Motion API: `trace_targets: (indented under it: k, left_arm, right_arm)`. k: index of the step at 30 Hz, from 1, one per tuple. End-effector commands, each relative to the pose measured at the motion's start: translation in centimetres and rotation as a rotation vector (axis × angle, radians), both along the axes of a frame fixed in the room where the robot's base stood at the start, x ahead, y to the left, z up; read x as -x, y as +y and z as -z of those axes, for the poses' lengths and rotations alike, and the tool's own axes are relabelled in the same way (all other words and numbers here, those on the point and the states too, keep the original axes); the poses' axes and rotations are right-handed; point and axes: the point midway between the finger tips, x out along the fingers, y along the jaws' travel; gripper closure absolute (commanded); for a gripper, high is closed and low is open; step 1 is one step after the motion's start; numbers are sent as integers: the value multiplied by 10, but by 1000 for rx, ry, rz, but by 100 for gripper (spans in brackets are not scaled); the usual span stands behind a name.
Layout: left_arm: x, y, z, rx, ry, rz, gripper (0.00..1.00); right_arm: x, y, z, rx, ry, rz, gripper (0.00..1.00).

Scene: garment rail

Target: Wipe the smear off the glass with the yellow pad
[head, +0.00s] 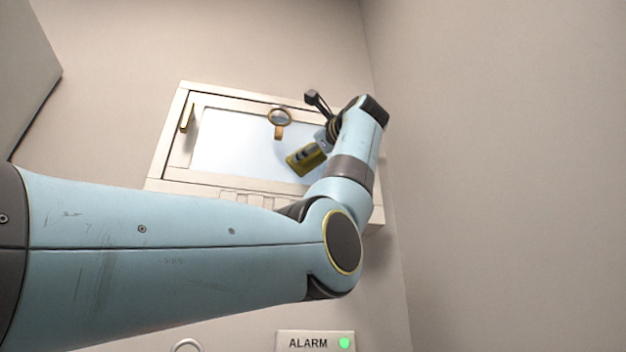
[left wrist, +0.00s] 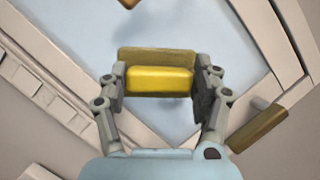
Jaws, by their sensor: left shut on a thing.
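My left gripper (head: 318,148) is shut on the yellow pad (head: 303,161), over the right part of the pale glass (head: 230,140). In the left wrist view my left gripper (left wrist: 161,82) has one finger at each end of the yellow pad (left wrist: 159,80), with the pale blue glass (left wrist: 190,28) behind it. I cannot tell whether the pad touches the glass. I cannot make out a distinct smear; the arm and pad hide part of the glass's right side. My right gripper is in neither view.
A cream frame (head: 172,140) surrounds the glass. A yellow handle (head: 187,118) is on its left side. A round ring with an orange-brown tab (head: 279,130) is at the glass's upper edge. An ALARM plate (head: 308,342) with a green light is below. A wall (head: 500,170) stands close at right.

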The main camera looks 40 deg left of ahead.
Motion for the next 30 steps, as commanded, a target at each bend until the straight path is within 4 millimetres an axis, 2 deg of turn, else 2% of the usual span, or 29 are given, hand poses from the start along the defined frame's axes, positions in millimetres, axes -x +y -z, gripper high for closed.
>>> trace_targets:
  k: [15, 30]
  left_arm:
    - [34, -41, 2, -1, -4, 3, 69]
    - [41, -49, 1, -1, -2, 2, 69]
  right_arm:
    - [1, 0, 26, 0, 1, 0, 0]
    - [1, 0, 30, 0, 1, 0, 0]
